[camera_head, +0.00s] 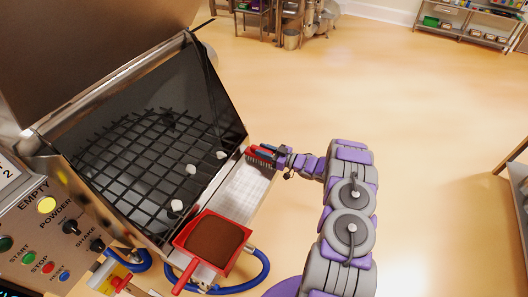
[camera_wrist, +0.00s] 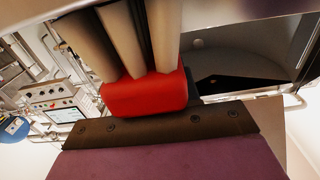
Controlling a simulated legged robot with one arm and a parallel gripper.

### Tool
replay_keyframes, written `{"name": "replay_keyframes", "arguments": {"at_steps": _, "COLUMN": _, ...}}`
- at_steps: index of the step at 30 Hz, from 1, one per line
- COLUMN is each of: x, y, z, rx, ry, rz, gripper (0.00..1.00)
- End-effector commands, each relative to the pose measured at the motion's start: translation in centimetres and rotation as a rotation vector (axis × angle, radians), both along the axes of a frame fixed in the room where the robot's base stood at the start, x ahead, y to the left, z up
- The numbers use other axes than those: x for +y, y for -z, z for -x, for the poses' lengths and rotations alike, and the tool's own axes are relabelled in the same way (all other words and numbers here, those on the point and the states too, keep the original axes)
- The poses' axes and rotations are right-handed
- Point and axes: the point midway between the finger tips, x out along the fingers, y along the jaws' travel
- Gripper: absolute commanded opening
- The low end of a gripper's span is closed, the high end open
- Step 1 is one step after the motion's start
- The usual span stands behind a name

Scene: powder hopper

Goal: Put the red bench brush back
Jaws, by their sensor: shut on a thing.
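The red bench brush (camera_head: 258,152) is at the right end of the hopper's steel side ledge (camera_head: 238,192), with its dark bristles facing down. My gripper (camera_head: 275,153) is shut on the brush, reaching in from the right. In the wrist view, a red part of the brush (camera_wrist: 145,97) fills the middle, close to the camera. Whether the bristles touch the ledge or hang just above it, I cannot tell.
The hopper's dark grid (camera_head: 140,160) holds several white lumps. A red scoop (camera_head: 212,240) of brown powder sits at the ledge's near end, beside a blue hose (camera_head: 262,272). A control panel (camera_head: 50,235) stands at left. The floor (camera_head: 350,90) beyond is clear.

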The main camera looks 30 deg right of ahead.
Motion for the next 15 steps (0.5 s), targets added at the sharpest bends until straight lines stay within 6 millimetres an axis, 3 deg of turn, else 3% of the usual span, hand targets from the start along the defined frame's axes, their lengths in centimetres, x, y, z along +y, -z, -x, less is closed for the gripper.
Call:
{"name": "replay_keyframes", "arguments": {"at_steps": 9, "x": 0.14, "y": -0.12, "z": -0.02, "rx": 0.000, "ry": 0.000, "rz": 0.002, "gripper": 0.57}}
{"name": "replay_keyframes", "arguments": {"at_steps": 15, "x": 0.11, "y": -0.12, "z": -0.01, "rx": 0.000, "ry": 0.000, "rz": 0.002, "gripper": 0.57}}
